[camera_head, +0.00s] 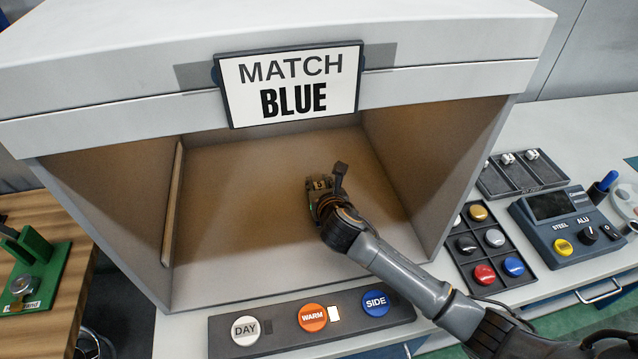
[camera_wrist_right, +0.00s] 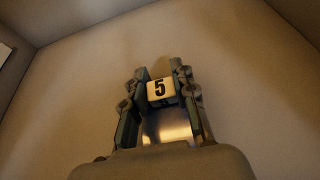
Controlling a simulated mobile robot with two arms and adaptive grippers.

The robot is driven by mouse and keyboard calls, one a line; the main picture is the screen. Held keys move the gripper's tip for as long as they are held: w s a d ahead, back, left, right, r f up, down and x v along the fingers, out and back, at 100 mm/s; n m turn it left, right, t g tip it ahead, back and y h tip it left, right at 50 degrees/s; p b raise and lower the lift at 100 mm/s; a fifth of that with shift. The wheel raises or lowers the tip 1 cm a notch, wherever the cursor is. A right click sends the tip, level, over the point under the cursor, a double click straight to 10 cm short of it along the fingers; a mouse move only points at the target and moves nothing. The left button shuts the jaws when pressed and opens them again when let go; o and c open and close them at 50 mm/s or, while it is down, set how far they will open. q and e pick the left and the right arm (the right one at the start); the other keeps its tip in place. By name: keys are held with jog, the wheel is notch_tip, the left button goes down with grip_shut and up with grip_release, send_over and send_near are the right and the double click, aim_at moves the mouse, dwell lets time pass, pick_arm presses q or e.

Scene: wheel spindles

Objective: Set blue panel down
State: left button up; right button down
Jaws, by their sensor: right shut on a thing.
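My right gripper (camera_head: 323,192) is inside the open booth, over its floor. In the right wrist view my right gripper (camera_wrist_right: 160,72) is shut on a small panel (camera_wrist_right: 168,126) with a pale tag marked 5 (camera_wrist_right: 159,88). The panel shows a shiny grey-brown face in the warm light, so I cannot tell that it is blue. The tag also shows small in the head view (camera_head: 319,184). The fingers hide the panel's sides, and I cannot tell whether it touches the booth floor. My left gripper is not in view.
The booth floor (camera_head: 245,220) is bare around the gripper, with walls at both sides. A MATCH BLUE sign (camera_head: 290,84) hangs on the top front edge. DAY, WARM and SIDE buttons (camera_head: 312,318) line the front. A sample tray (camera_head: 492,250) and a meter (camera_head: 565,225) stand right.

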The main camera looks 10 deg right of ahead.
jog(key=shift+f, duration=0.25)
jog(key=shift+f, duration=0.15)
jog(key=c, duration=1.1)
grip_release()
jog(key=shift+s+r, duration=0.1)
jog(key=shift+r, duration=0.1)
jog(key=v, duration=1.1)
jog(key=shift+s+r, duration=0.15)
jog(key=shift+s, duration=0.25)
